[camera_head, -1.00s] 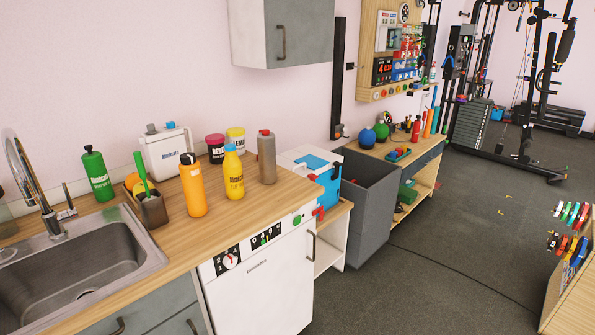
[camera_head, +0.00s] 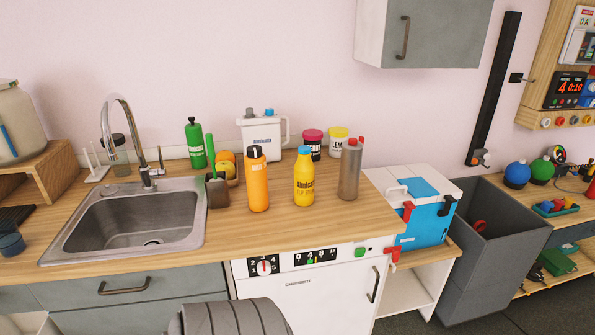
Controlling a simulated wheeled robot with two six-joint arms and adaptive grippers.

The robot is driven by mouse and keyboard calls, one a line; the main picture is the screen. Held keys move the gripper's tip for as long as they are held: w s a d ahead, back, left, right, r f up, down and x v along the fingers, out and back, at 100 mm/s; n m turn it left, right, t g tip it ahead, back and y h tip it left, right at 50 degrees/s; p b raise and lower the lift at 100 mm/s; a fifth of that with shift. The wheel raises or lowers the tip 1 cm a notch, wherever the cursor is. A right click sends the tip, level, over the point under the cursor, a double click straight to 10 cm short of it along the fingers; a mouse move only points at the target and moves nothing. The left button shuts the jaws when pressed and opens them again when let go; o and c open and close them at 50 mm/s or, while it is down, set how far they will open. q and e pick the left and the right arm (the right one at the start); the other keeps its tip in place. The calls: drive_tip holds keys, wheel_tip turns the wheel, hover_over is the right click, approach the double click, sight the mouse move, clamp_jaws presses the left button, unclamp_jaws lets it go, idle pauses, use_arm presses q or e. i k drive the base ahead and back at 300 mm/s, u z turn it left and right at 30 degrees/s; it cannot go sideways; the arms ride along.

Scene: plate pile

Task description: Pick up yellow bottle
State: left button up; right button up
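The yellow bottle (camera_head: 304,182) stands upright on the wooden counter (camera_head: 330,231), near its front edge. Nothing touches the yellow bottle from the front. Neither of my grippers shows in the head view, so their state is hidden.
The sink (camera_head: 140,218) is at left. A blue and white box (camera_head: 424,221) stands right. Counter space in front of the bottles is free.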

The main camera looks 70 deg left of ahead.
sight(304, 169)
drive_tip(key=u, duration=0.7)
drive_tip(key=i, duration=0.85)
drive_tip(key=u, duration=0.75)
